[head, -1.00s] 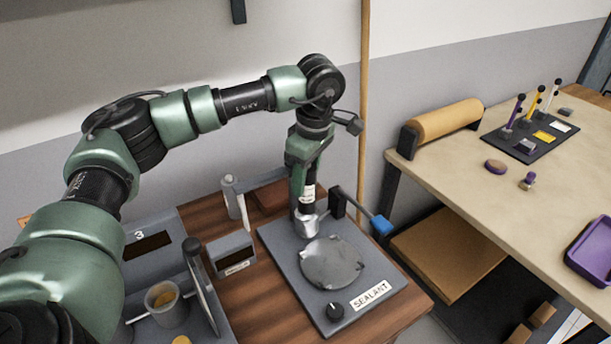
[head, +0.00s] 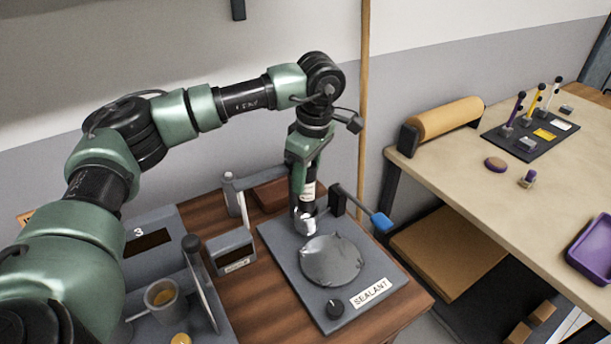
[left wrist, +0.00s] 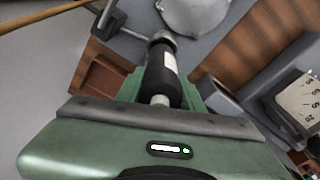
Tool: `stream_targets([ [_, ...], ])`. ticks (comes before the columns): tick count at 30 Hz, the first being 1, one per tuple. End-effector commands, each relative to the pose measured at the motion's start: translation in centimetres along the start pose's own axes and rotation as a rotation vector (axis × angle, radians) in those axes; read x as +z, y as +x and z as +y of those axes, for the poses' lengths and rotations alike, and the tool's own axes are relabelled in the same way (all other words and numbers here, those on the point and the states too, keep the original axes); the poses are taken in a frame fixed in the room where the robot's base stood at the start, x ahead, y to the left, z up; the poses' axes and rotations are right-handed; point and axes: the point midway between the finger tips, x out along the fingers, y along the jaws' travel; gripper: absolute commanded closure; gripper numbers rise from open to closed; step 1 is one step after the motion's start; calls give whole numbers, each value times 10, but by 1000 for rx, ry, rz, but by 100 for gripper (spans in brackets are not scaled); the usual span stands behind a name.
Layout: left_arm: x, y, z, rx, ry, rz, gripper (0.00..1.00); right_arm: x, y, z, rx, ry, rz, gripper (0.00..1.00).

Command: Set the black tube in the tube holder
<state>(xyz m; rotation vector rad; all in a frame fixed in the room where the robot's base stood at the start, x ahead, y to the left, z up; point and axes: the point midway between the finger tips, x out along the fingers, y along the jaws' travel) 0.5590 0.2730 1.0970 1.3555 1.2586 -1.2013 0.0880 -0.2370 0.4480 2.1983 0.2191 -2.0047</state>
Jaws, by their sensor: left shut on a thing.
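My left gripper (head: 302,186) is shut on the black tube (left wrist: 161,70), which has a white label and a grey end cap. In the head view the tube (head: 308,190) hangs roughly upright, its silvery lower end over the back of the grey sealant station (head: 283,262). The gripper hides part of it. Which fitting is the tube holder I cannot tell for sure; a grey post with a side arm (head: 231,184) stands left of the tube. My right gripper is out of view.
A round metal plate (head: 330,260) lies on the sealant station, near a blue-tipped lever (head: 381,222). A brown open box (left wrist: 98,76) is beside the gripper. A grey meter box (head: 231,250) and a cup (head: 161,298) stand left. The workbench (head: 450,165) is at right.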

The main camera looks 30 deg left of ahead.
Motion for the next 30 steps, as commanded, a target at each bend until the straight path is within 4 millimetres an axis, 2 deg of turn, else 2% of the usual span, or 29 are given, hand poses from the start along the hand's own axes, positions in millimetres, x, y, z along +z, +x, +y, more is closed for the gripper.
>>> stream_targets([
  [30,1,10,0,1,0,0,100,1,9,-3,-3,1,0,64],
])
